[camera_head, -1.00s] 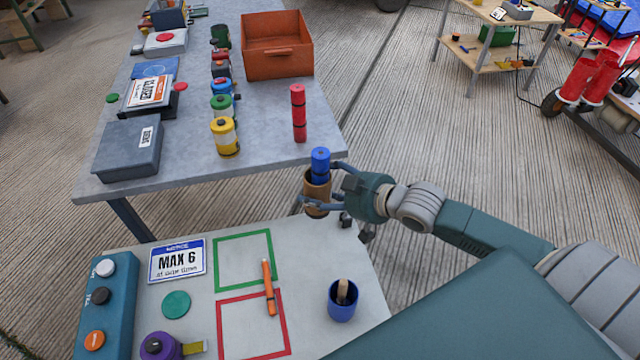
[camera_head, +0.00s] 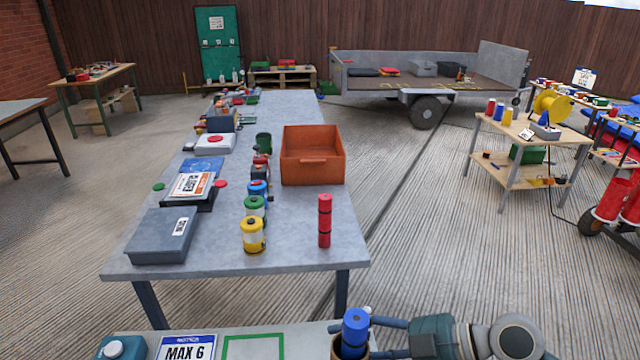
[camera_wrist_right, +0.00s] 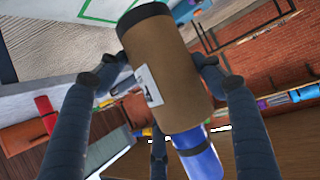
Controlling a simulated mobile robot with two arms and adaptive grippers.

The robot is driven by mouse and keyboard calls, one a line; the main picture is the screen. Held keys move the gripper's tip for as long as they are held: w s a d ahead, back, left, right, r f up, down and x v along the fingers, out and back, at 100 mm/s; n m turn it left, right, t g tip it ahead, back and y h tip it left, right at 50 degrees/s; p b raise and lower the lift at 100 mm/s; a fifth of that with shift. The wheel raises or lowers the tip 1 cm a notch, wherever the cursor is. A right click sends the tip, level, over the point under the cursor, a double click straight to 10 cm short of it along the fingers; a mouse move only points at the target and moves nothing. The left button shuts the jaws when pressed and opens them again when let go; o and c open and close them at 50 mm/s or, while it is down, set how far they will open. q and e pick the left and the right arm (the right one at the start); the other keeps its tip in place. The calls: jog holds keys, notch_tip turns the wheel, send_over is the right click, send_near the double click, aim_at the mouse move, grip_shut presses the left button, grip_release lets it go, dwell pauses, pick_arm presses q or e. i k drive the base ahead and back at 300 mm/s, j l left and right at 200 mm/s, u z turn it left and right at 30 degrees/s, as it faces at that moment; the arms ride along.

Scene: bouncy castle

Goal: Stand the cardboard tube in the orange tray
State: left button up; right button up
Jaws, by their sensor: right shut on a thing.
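The cardboard tube (camera_wrist_right: 175,85) is brown with a black end band and a white label. A blue cylinder (camera_wrist_right: 200,155) sticks out of one end. My right gripper (camera_wrist_right: 160,70) is shut around the tube's side. In the head view this gripper (camera_head: 360,332) is at the bottom edge, with the blue cylinder (camera_head: 355,328) pointing up; most of the tube is cut off there. The orange tray (camera_head: 313,172) is an open box on the far right part of the grey table, beyond and apart from the gripper. My left gripper is not in view.
A grey case (camera_head: 162,237) lies at the left. Bare tabletop shows around the red cylinder.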

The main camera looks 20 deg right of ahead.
aim_at(312, 153)
jog(key=k+l+u, duration=0.15)
jog(key=k+l, duration=0.15)
jog(key=l, duration=0.3)
jog(key=k+l+u, duration=0.2)
jog(key=l, duration=0.35)
jog(key=k+l+u, duration=0.15)
jog(key=k+l, duration=0.35)
jog(key=i+l+u, duration=0.25)
jog(key=l, duration=0.55)
jog(key=l+u, duration=0.25)
jog(key=l, duration=0.5)
jog(key=i+l+u, duration=0.1)
jog(key=l+u, duration=0.15)
jog(key=l, duration=0.6)
jog(key=i+l+u, duration=0.1)
jog(key=l, duration=0.25)
jog(key=i+l+u, duration=0.1)
jog(key=i+l, duration=0.15)
jog(key=l, duration=0.15)
jog(key=i+l+u, duration=0.1)
jog(key=l, duration=0.3)
jog(key=i+l+u, duration=0.1)
jog(key=i+l, duration=0.15)
jog(key=l, duration=0.15)
jog(key=i+l+u, duration=0.1)
jog(key=l, duration=0.35)
